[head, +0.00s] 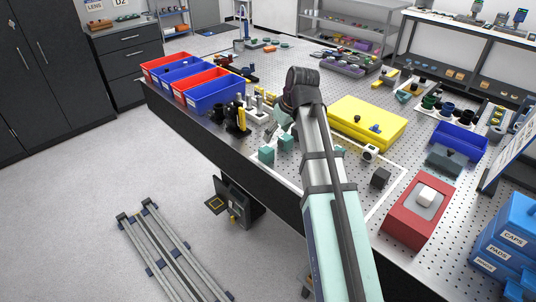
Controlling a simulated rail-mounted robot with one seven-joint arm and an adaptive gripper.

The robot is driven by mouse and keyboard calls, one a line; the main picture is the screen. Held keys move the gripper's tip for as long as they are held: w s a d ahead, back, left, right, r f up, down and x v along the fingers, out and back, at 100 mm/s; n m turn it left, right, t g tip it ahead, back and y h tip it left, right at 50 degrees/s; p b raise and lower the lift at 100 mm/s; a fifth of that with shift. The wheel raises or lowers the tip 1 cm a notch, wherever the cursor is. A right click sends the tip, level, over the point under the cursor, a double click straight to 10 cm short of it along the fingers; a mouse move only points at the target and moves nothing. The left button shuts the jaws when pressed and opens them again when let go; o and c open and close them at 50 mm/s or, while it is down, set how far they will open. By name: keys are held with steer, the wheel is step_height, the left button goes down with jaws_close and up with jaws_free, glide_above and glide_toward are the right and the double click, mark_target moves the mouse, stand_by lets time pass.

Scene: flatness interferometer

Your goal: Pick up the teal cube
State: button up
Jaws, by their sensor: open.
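A teal cube (266,154) sits on the perforated bench near its front edge, left of my arm. A second teal block (286,142) stands just behind it to the right. Another small teal piece (339,150) shows at the right side of my arm, partly hidden by it. My arm rises from the bottom, bends at the elbow and comes down behind itself. My gripper (279,131) shows small and partly hidden, left of the arm and a little behind the teal blocks. It is open, and I see nothing held in it.
A dark grey cube (380,177) and a red box with a white block (420,208) stand right of my arm. A yellow case (368,122) lies behind. Black and yellow fixtures (236,119) and red and blue bins (213,92) stand to the left.

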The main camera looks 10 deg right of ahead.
mark_target(268, 150)
steer(key=p+x, duration=0.1)
steer(key=x, duration=0.7)
steer(key=shift+f+p, duration=0.25)
steer(key=shift+p, duration=0.05)
steer(key=shift+p+x, duration=1)
steer(key=shift+x, duration=1.65)
steer(key=shift+w+d, duration=0.1)
steer(key=shift+w, duration=0.05)
jaws_close()
